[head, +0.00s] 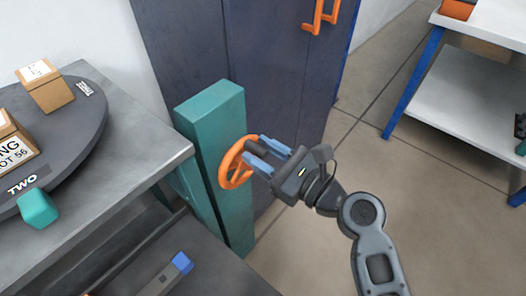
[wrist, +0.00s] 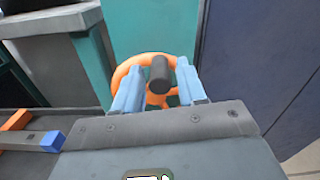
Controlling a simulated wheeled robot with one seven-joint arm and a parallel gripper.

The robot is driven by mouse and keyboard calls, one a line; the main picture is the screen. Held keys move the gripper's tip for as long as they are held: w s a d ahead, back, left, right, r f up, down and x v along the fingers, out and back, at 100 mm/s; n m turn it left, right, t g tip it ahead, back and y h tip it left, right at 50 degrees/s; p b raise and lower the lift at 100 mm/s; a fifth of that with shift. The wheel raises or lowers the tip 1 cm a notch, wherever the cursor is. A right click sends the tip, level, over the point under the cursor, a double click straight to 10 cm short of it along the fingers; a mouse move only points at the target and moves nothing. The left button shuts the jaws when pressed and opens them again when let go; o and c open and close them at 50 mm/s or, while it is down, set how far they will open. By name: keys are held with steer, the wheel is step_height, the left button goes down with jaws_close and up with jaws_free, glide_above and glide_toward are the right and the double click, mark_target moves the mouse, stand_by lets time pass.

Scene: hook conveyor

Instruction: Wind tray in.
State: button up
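An orange handwheel (head: 227,168) is mounted on the side of a teal post (head: 215,150). It also shows in the wrist view (wrist: 120,78), with a dark knob (wrist: 160,74) standing out from it. My gripper (head: 257,151) is at the wheel with its two blue fingers apart, one on each side of the knob. In the wrist view a narrow gap shows between the knob and each finger. A dark flat surface (head: 215,275), possibly the tray, lies low beside the post; a grey bar with a blue end (head: 181,263) lies on it.
A grey table (head: 135,125) at left carries a dark turntable (head: 85,135) with boxes and a teal block (head: 38,208). A dark cabinet (head: 245,50) with an orange handle (head: 320,15) stands behind the post. Floor is open at right, before a white-shelved bench (head: 460,110).

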jaws_close()
stand_by(0.5)
